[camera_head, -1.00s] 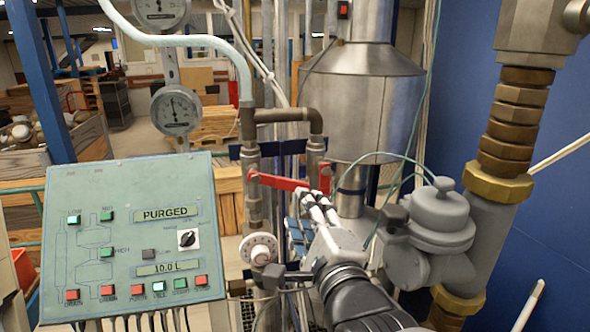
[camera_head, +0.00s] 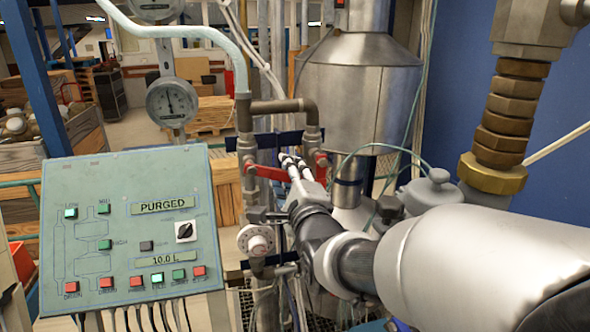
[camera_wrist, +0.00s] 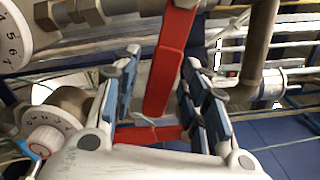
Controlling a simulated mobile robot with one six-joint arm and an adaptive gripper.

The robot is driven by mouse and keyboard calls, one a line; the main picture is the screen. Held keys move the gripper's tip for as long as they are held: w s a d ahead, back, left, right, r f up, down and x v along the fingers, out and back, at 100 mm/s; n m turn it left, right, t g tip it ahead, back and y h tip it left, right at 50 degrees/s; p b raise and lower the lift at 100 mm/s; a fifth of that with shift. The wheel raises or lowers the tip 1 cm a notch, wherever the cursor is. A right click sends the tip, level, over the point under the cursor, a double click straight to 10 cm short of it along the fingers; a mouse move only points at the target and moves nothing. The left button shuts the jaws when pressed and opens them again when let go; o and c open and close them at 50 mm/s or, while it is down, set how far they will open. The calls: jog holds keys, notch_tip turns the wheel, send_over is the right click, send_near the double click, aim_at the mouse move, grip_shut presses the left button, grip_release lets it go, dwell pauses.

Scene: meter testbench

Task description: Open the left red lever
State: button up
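A red lever (camera_head: 268,172) sits on the left upright pipe below the brown elbow pipes, reaching right towards my gripper. More red (camera_head: 321,166) shows at the right pipe, beyond my gripper; I cannot tell whether it is a second lever. My gripper (camera_head: 291,161) is at the right end of the red bar, its fingers partly hidden by the wrist. In the wrist view, my gripper (camera_wrist: 162,75) is open with blue-padded fingers on either side of a long red lever (camera_wrist: 170,62), with gaps visible. Another red bar (camera_wrist: 150,134) crosses below, near the gripper's body.
A green control panel (camera_head: 130,235) reading PURGED and 10.0 L stands at the left. A white dial (camera_head: 255,240) is below the lever. A steel vessel (camera_head: 358,90) stands behind, and brass fittings (camera_head: 494,175) are at the right. Pipes crowd the gripper.

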grip_shut()
dwell(0.3)
dwell(0.3)
